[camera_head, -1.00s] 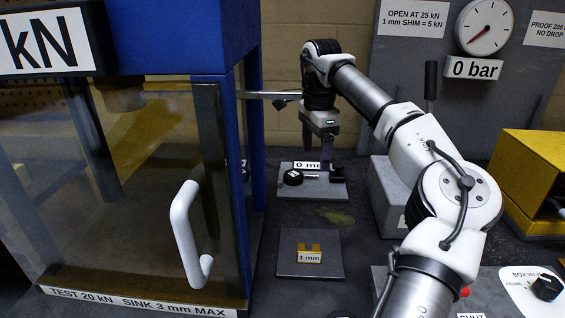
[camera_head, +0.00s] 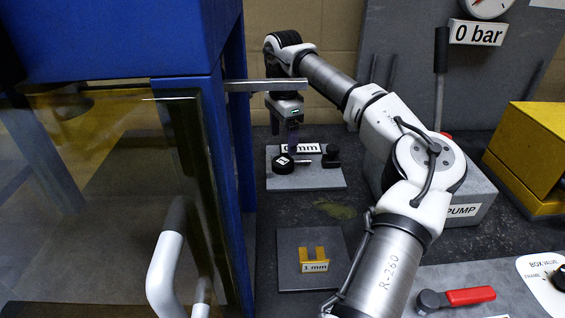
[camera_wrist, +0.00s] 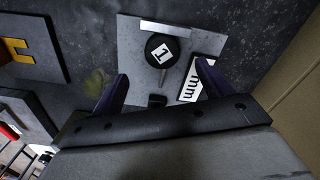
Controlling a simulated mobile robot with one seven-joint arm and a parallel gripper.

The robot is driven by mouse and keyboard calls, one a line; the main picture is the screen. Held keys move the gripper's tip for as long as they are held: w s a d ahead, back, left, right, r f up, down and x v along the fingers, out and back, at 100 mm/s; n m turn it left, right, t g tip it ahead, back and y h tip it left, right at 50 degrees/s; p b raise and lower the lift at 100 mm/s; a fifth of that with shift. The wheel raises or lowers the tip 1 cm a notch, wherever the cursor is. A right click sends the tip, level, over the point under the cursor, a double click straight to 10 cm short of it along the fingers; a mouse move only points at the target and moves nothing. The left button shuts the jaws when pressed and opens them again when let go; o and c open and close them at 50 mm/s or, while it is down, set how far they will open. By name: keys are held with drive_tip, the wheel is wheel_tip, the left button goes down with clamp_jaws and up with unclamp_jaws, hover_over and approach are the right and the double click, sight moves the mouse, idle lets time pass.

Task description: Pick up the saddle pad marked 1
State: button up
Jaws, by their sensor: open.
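The saddle pad marked 1 (camera_head: 283,164) is a round black disc with a white "1" label. It lies on a grey plate (camera_head: 318,180) at the back, right of the blue press frame. In the wrist view the pad (camera_wrist: 151,43) lies beyond the fingertips, near the middle of the view, with a thin pale rod beside it. My gripper (camera_head: 293,140) points down above the plate, close behind the pad in the head view. Its two dark purple fingers (camera_wrist: 163,76) are apart with nothing between them. I cannot tell its height above the pad.
A small black block (camera_head: 331,156) and a white "mm" label (camera_head: 302,148) share the plate. A yellow forked shim (camera_head: 315,262) sits on a nearer plate. The grey pump (camera_head: 470,190) stands right.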

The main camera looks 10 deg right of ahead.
sight(283, 161)
drive_tip(key=shift+w+f+p, duration=0.15)
drive_tip(key=shift+f+p, duration=0.9)
drive_tip(key=shift+f, duration=2.45)
drive_tip(key=c, duration=1.1)
drive_tip(key=shift+r, duration=0.1)
